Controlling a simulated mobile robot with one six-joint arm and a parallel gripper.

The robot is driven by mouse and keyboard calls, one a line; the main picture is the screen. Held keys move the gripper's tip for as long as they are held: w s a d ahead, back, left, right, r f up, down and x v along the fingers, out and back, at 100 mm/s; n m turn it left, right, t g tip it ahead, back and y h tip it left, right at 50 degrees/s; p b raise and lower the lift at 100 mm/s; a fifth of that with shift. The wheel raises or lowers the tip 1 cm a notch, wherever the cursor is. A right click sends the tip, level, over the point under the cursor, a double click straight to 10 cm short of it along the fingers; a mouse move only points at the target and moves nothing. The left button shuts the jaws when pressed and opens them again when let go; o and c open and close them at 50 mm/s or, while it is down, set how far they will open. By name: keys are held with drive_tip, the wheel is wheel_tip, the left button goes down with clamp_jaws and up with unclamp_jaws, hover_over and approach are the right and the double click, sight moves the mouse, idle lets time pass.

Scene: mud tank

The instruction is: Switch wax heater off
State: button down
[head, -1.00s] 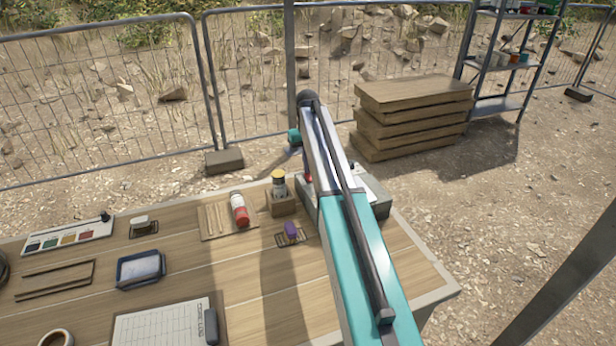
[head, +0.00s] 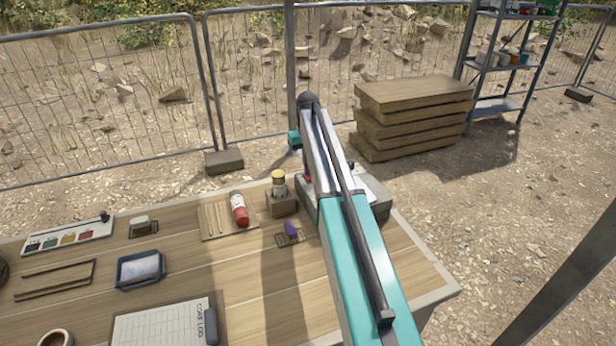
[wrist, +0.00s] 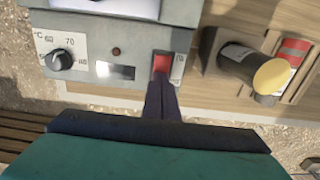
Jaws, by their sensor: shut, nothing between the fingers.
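The wax heater (wrist: 125,35) is a grey box at the table's back right corner, partly hidden behind my arm in the head view (head: 376,194). In the wrist view its front has a temperature dial (wrist: 60,60), a small dark red lamp (wrist: 116,52) that looks unlit, and a pale display (wrist: 116,71). A red rocker switch (wrist: 161,63) sits right of the display. My gripper (wrist: 161,83) is shut and empty, its tips at the switch's lower edge. I cannot tell whether they touch it or which way the rocker is tilted.
A purple object (head: 291,230) lies on a small rack in front. Stacked boards (head: 412,110) and a fence are behind the table.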

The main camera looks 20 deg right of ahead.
wheel_tip(320, 180, up, 7)
drive_tip(key=p, duration=0.3)
drive_tip(key=shift+p, duration=0.4)
idle(0.6)
drive_tip(key=shift+s+f, duration=0.1)
drive_tip(key=shift+f, duration=0.1)
idle(0.4)
